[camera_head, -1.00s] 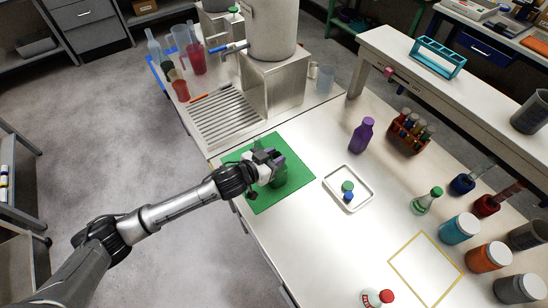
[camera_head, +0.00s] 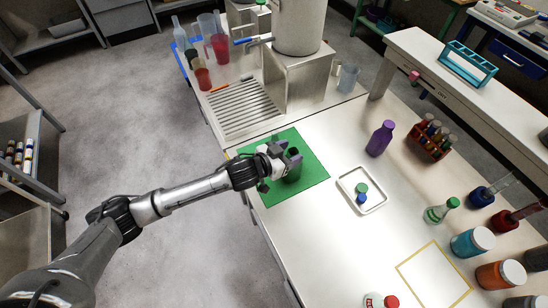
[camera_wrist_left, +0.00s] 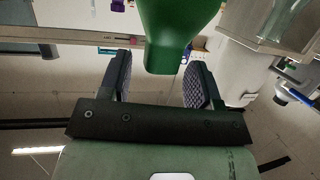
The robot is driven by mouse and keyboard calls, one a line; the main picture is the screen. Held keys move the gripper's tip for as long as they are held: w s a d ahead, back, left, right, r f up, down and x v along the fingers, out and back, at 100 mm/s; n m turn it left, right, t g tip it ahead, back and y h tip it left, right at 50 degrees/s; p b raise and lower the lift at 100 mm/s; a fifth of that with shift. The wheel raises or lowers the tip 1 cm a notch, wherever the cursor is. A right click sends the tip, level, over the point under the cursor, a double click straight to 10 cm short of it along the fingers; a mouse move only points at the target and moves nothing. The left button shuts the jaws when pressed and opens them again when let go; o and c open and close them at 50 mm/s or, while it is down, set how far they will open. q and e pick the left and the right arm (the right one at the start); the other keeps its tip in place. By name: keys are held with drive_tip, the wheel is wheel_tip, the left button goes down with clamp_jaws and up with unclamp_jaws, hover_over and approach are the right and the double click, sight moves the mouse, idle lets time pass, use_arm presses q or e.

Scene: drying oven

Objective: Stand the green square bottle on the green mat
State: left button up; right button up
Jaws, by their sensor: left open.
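The green square bottle (camera_head: 293,168) stands upright on the green mat (camera_head: 311,147), with its dark mouth showing. My left gripper (camera_head: 286,157) is open at the bottle, its fingers around the upper part; the gripper hides part of the bottle. In the left wrist view, the open left gripper (camera_wrist_left: 160,72) has its two fingers well apart. The green bottle (camera_wrist_left: 175,35) fills the top middle there, with a visible gap to each finger. My right gripper is out of view.
A white tray (camera_head: 343,184) with small green and blue caps lies right of the mat. A purple bottle (camera_head: 380,139) stands behind it. A drain grate (camera_head: 240,108) and a steel stand (camera_head: 295,85) are behind the mat.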

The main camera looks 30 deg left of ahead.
use_arm(q)
drive_tip(key=p+v, duration=0.1)
drive_tip(key=v, duration=1)
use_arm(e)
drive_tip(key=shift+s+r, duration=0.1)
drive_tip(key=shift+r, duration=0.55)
use_arm(q)
drive_tip(key=s+f+n+g+y, duration=0.1)
drive_tip(key=s+f+g+y, duration=0.2)
drive_tip(key=s, duration=1)
drive_tip(key=s+f+n+g+y, duration=0.1)
drive_tip(key=s+f+g, duration=0.5)
drive_tip(key=s, duration=0.8)
wheel_tip(320, 180, down, 3)
drive_tip(key=shift+d+f+n+g+y, duration=0.2)
drive_tip(key=shift+d+n+g+y, duration=0.2)
drive_tip(key=shift+y, duration=0.5)
drive_tip(key=shift+s+r, duration=0.1)
drive_tip(key=shift+s, duration=0.05)
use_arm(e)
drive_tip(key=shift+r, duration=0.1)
use_arm(q)
wheel_tip(320, 180, up, 31)
drive_tip(key=p, duration=3.1)
drive_tip(key=shift+p, duration=0.3)
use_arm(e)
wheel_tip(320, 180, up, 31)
